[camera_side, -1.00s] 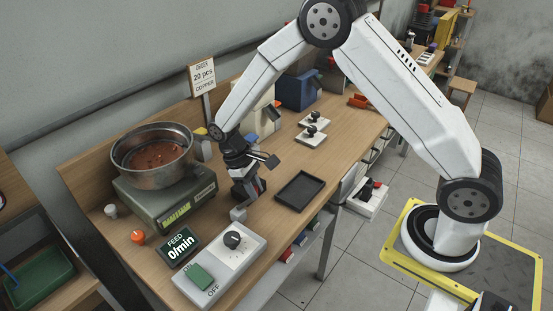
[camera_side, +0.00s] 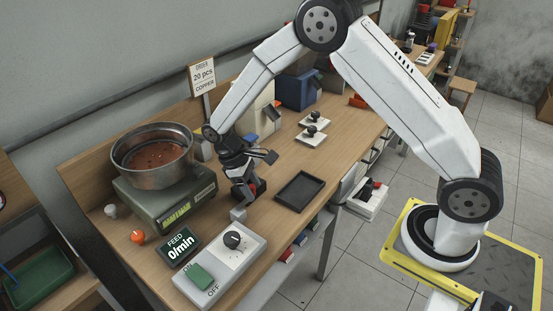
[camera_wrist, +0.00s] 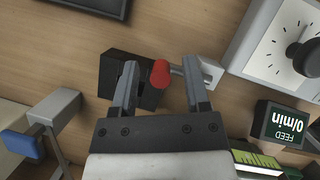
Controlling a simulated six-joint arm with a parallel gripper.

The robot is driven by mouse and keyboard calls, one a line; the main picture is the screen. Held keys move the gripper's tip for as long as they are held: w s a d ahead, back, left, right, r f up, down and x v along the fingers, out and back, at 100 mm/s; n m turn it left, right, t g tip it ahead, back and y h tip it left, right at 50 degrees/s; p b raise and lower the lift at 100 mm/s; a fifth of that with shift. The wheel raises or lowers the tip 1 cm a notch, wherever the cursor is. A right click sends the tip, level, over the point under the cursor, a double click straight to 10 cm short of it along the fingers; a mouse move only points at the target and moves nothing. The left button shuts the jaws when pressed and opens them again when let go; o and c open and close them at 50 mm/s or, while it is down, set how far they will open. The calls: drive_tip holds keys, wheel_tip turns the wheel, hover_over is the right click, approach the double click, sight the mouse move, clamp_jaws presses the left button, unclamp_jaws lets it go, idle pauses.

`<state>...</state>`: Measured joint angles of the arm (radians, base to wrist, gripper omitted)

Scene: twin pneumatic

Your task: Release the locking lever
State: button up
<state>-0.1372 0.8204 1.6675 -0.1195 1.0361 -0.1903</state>
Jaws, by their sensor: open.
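The locking lever has a red knob (camera_wrist: 160,73) and a thin metal rod running right to a grey bracket (camera_wrist: 208,74) in the wrist view. A black block (camera_wrist: 118,70) lies beside it on the left, partly behind a finger. My gripper (camera_wrist: 160,64) is open, with one finger on each side of the red knob. I cannot tell whether either finger touches it. In the side view my gripper (camera_side: 243,190) is low over the bench and hides most of the lever; the grey bracket (camera_side: 238,214) shows just below it.
A control box with a black dial (camera_side: 232,240) and green switch (camera_side: 200,277) stands in front. The feed display (camera_side: 178,246) reads 0/min. A metal bowl (camera_side: 152,172) sits on a scale to the left. A black tray (camera_side: 300,191) lies to the right.

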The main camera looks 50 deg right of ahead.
drive_tip(key=shift+r, duration=0.15)
drive_tip(key=v, duration=0.7)
drive_tip(key=shift+w+r, duration=0.2)
drive_tip(key=shift+r, duration=0.05)
drive_tip(key=shift+s, duration=0.1)
drive_tip(key=s+d+r+m+t+y, duration=0.1)
drive_tip(key=s+d+m+t, duration=0.1)
drive_tip(key=s, duration=0.6)
drive_tip(key=s+d+r+m+t, duration=0.1)
drive_tip(key=s+d+m+t, duration=0.1)
drive_tip(key=s, duration=0.6)
drive_tip(key=d+t, duration=0.1)
drive_tip(key=t, duration=0.1)
drive_tip(key=shift+r+m+t+y, duration=0.2)
drive_tip(key=shift+m+t+y, duration=0.1)
drive_tip(key=shift+y, duration=0.1)
